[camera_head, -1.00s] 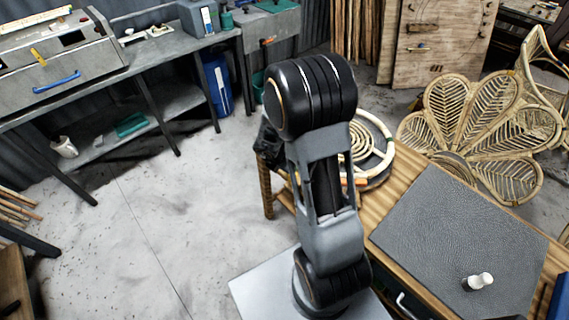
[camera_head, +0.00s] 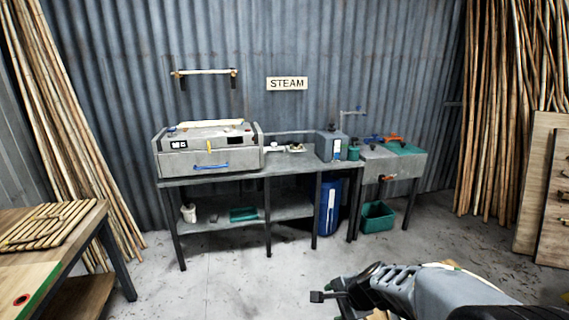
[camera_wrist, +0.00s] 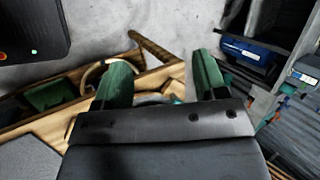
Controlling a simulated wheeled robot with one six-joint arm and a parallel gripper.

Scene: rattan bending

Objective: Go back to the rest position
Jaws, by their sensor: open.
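My gripper (camera_wrist: 162,78) shows in the wrist view with its two green fingers apart. Nothing is held between them. Behind the fingers, a wooden edge and the grey floor show. In the head view my gripper (camera_head: 335,297) is at the bottom, right of centre, above the floor. It is partly cut off by the lower picture edge, and my grey arm reaches in from the lower right.
A grey workbench (camera_head: 290,177) with a steam box (camera_head: 208,155) stands against the corrugated wall under a STEAM sign (camera_head: 287,84). A wooden table (camera_head: 75,255) is at left. Rattan poles (camera_head: 500,120) lean at right. The floor (camera_head: 235,285) between is clear.

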